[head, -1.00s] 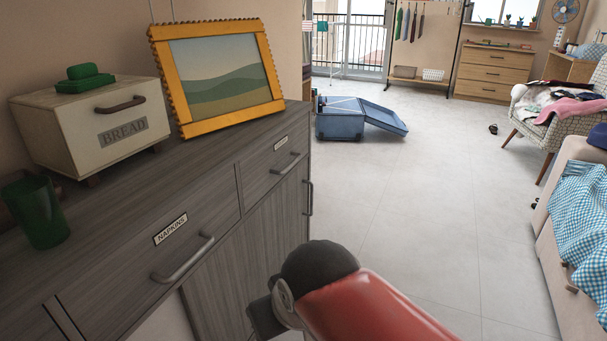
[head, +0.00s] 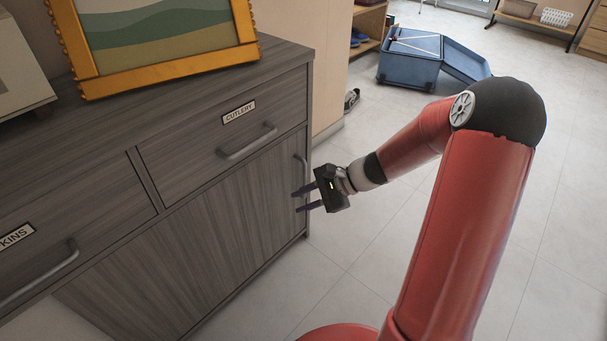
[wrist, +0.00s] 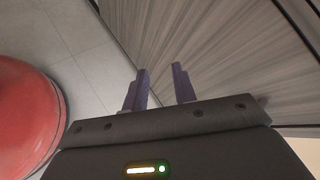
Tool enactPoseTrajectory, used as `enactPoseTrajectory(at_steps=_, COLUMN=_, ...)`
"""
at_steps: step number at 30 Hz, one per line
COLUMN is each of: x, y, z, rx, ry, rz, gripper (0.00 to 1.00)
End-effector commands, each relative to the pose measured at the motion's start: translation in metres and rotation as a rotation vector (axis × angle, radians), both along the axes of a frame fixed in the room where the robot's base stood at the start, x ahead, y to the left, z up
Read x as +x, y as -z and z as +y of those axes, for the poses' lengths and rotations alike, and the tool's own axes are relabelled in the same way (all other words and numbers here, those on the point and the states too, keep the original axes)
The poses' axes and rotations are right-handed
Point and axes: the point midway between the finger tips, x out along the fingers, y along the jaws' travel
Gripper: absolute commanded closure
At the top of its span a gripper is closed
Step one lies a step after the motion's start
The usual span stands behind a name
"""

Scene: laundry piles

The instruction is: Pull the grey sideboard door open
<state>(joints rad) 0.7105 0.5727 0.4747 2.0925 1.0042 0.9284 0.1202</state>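The grey sideboard (head: 190,115) stands along the wall at the left. Its wood-grained door (head: 225,220) sits under the drawer labelled CUTLERY and looks shut. The door's vertical bar handle (head: 305,170) is near its right edge. My gripper (head: 298,200) is at the lower end of the handle, fingers pointing left toward the door. Its two purple fingers are apart with nothing seen between them. Whether a finger touches the handle is unclear. In the wrist view the open fingers (wrist: 160,85) point at the grained door surface (wrist: 215,50); the handle is not discernible there.
The CUTLERY drawer (head: 215,130) and the NAPKINS drawer (head: 70,235) appear closed. A yellow-framed picture (head: 160,80) stands on top. The tiled floor right of the sideboard is largely clear.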

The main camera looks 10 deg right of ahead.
Motion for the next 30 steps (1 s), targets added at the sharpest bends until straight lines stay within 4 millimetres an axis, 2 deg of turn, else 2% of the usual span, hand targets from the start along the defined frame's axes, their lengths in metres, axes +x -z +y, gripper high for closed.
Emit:
enactPoseTrajectory(at_steps=1, x=0.014, y=0.016, z=-0.008, rx=0.104, ry=0.087, rz=0.045, gripper=0.73)
enactPoseTrajectory(at_steps=3, x=0.033, y=0.029, z=-0.019, rx=0.237, ry=0.203, rz=0.093, gripper=0.73)
enactPoseTrajectory(at_steps=9, x=0.077, y=0.060, z=-0.060, rx=0.571, ry=0.493, rz=0.198, gripper=0.73)
enactPoseTrajectory(at_steps=13, x=0.092, y=0.072, z=-0.081, rx=0.706, ry=0.608, rz=0.232, gripper=0.73)
enactPoseTrajectory(at_steps=16, x=0.098, y=0.077, z=-0.089, rx=0.759, ry=0.653, rz=0.246, gripper=0.73)
enactPoseTrajectory(at_steps=20, x=0.106, y=0.078, z=-0.085, rx=0.778, ry=0.668, rz=0.251, gripper=0.73)
enactPoseTrajectory(at_steps=30, x=0.141, y=0.078, z=-0.046, rx=0.776, ry=0.666, rz=0.250, gripper=0.73)
